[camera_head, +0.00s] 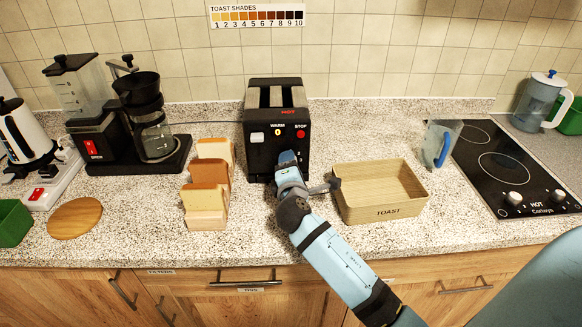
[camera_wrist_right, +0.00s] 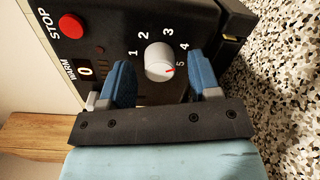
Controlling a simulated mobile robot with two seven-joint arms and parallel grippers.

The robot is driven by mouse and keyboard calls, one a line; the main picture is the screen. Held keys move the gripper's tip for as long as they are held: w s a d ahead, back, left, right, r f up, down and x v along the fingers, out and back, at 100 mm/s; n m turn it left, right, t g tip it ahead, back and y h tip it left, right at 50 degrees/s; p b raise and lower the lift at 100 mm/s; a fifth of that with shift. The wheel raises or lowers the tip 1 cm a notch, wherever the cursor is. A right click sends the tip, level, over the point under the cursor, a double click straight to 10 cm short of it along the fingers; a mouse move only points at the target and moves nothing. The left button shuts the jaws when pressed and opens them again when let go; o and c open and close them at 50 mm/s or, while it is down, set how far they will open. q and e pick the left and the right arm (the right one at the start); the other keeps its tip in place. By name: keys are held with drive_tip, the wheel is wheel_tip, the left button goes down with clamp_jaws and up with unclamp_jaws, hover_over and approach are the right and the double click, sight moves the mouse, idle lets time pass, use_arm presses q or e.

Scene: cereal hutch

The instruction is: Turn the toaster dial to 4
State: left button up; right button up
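The black toaster (camera_head: 262,104) stands at the back of the counter, with a red STOP button and a display reading 0. Its white dial (camera_wrist_right: 158,62) shows in the right wrist view, ringed by the numbers 1 to 5. The dial's red mark points at or close to 5. My right gripper (camera_wrist_right: 163,80) is open, with one blue finger on each side of the dial and a visible gap to each. In the head view my right gripper (camera_head: 289,160) is at the toaster's lower front and hides the dial. My left gripper is not in view.
A bread rack with slices (camera_head: 207,205) stands left of my right gripper. A wooden TOAST box (camera_head: 384,207) is close on its right. A coffee maker (camera_head: 150,130) is further left, and a hob (camera_head: 500,160) is at right. A toast shade chart (camera_head: 257,16) hangs above.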

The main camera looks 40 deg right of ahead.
drive_tip(key=b+v, duration=0.1)
drive_tip(key=v, duration=1.2)
drive_tip(key=shift+s+a+r, duration=0.1)
drive_tip(key=shift+s+a, duration=0.15)
drive_tip(key=shift+s, duration=0.1)
